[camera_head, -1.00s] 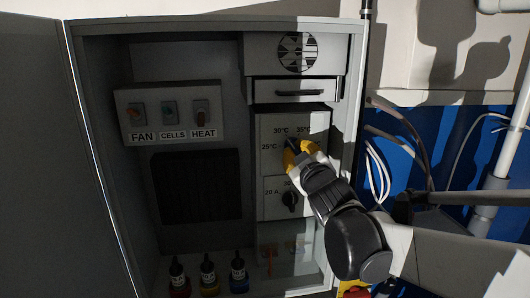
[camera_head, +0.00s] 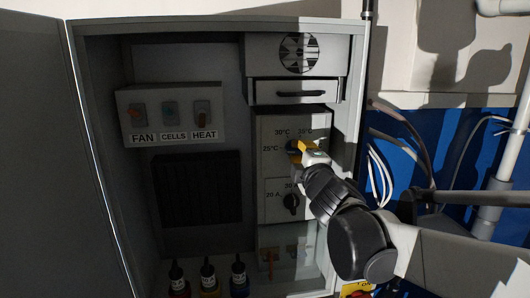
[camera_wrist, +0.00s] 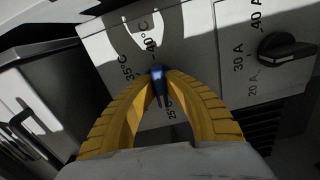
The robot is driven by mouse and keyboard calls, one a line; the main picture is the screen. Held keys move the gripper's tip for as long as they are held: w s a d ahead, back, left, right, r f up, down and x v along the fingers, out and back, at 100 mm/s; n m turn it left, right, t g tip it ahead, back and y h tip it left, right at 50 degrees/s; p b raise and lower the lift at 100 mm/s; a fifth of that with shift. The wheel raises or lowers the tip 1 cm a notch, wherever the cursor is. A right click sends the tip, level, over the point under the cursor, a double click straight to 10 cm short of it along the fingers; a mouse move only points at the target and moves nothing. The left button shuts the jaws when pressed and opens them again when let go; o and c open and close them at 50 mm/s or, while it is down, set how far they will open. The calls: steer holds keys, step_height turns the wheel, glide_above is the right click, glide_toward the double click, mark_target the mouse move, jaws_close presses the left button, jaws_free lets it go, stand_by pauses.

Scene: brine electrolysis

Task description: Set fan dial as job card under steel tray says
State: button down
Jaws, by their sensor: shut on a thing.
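The dial (camera_head: 292,146) with temperature marks is on the grey panel inside the open cabinet. Marks reading 25°C, 30°C and 35°C stand around it in the head view. My gripper (camera_head: 301,149) has its yellow fingers closed on the dial's knob. In the wrist view, the blue-topped knob (camera_wrist: 157,79) sits between the two fingertips of my gripper (camera_wrist: 158,75). The fingers partly hide the dial, so its exact setting is hard to read. I see no steel tray or job card in either view.
A second black knob (camera_head: 291,202) with ampere marks is just below. A switch box (camera_head: 171,114) labelled FAN, CELLS and HEAT is to the left. Small dropper bottles (camera_head: 208,275) stand at the cabinet bottom. Loose cables (camera_head: 377,172) hang right of the cabinet.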

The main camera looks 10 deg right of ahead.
steer(key=shift+n, duration=0.7)
steer(key=c, duration=1.5)
jaws_free()
steer(key=shift+o, duration=0.2)
steer(key=s, duration=1.2)
